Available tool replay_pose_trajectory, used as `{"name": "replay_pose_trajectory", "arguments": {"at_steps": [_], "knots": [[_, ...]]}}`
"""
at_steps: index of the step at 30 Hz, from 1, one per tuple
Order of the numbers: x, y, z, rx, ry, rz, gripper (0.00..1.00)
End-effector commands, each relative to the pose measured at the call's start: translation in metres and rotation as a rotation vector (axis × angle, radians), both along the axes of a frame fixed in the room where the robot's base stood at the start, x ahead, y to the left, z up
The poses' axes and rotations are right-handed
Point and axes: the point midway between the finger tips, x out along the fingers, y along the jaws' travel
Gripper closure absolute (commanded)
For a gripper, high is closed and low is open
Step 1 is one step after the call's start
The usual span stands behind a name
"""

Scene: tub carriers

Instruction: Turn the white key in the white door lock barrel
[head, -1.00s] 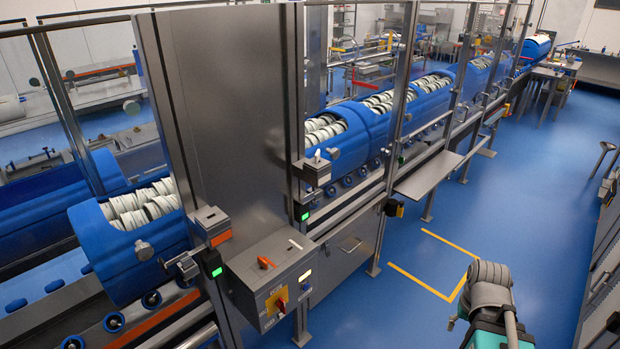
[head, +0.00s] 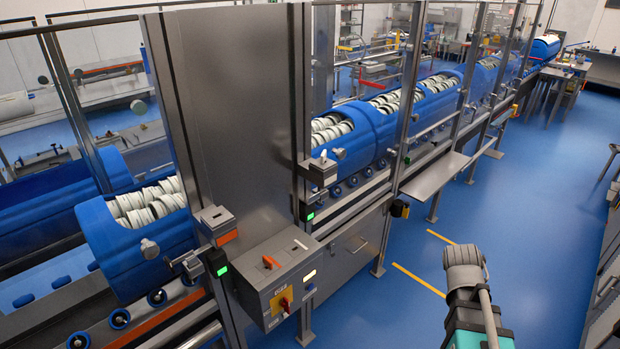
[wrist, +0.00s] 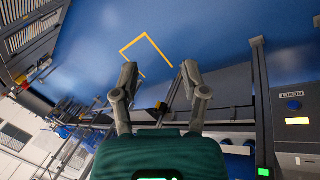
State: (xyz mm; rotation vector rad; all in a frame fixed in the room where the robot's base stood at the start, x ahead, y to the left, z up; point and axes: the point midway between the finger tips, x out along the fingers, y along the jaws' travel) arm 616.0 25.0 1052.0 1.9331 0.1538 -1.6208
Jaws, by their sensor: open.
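A small white key (head: 323,156) stands on top of a grey lock box (head: 321,174) on the post right of the tall steel door panel. At this size I cannot make out the barrel or how the key is turned. My gripper (wrist: 158,68) shows in the wrist view with its two grey fingers spread apart and nothing between them. It points over the blue floor, away from the lock. In the head view only my arm shows at the lower right, well apart from the lock; the fingers are not seen there.
A control box (head: 275,280) with an orange lever (head: 270,262) and a red-yellow switch juts out left of the lock. A second lock box (head: 214,220) sits further left. A steel shelf (head: 435,174) projects on the right. The blue floor around the yellow markings is clear.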

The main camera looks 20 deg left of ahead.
Motion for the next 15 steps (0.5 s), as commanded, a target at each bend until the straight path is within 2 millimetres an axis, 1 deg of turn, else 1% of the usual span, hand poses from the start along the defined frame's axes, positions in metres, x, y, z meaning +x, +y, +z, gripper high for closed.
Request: {"name": "replay_pose_trajectory", "arguments": {"at_steps": [1, 3, 5, 8, 11, 14, 15], "knots": [[0.016, 0.013, 0.006, -0.058, -0.023, 0.087, 0.43], [0.033, 0.027, 0.015, -0.150, -0.054, 0.212, 0.43], [0.047, 0.042, 0.023, -0.230, -0.078, 0.319, 0.43], [0.069, 0.070, 0.039, -0.368, -0.117, 0.495, 0.43], [0.089, 0.102, 0.056, -0.517, -0.152, 0.670, 0.43], [0.106, 0.139, 0.074, -0.671, -0.184, 0.841, 0.43], [0.111, 0.156, 0.082, -0.736, -0.195, 0.908, 0.43]]}}
